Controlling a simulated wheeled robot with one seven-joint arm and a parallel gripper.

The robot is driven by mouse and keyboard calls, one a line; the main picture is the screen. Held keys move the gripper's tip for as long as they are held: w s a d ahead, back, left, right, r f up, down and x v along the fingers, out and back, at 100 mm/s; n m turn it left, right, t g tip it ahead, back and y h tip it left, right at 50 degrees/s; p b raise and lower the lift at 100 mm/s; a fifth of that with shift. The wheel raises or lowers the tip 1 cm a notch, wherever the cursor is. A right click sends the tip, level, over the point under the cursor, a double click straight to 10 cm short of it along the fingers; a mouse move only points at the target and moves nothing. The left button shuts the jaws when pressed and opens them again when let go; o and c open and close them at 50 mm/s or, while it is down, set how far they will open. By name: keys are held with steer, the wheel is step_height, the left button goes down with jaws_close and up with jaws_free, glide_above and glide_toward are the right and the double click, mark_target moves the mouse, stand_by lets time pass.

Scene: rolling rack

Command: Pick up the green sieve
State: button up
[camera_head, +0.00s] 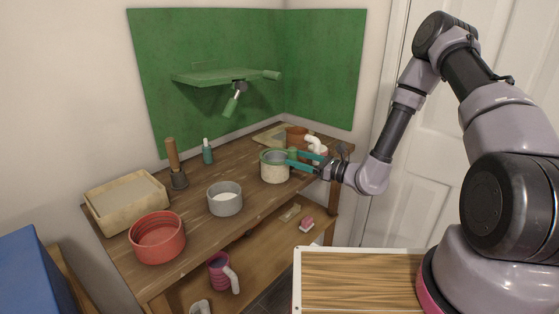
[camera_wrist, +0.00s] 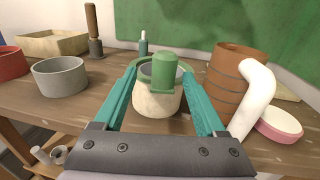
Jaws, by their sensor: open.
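The green sieve (camera_head: 273,153) appears to rest on top of a cream pot (camera_head: 275,172) near the right end of the wooden workbench. In the wrist view the sieve's green handle (camera_wrist: 174,74) points towards me, and part of its green rim shows behind it. The cream pot (camera_wrist: 158,104) is below. My gripper (camera_head: 291,159) is open, with its teal fingers reaching in from the right. In the wrist view my gripper (camera_wrist: 160,70) has one finger on each side of the handle, with gaps between. The inside of the sieve is mostly hidden.
A brown pot (camera_wrist: 240,78), a white curved pipe (camera_wrist: 254,95) and a pink-rimmed dish (camera_wrist: 279,125) stand close to the right finger. A grey bowl (camera_head: 225,199), red bowl (camera_head: 158,238) and tray (camera_head: 127,202) stand to the left. A green shelf (camera_head: 221,76) hangs above.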

mark_target(284, 155)
steer(key=x, duration=0.6)
steer(key=shift+w+d+f, duration=0.15)
steer(key=shift+w, duration=0.05)
jaws_close()
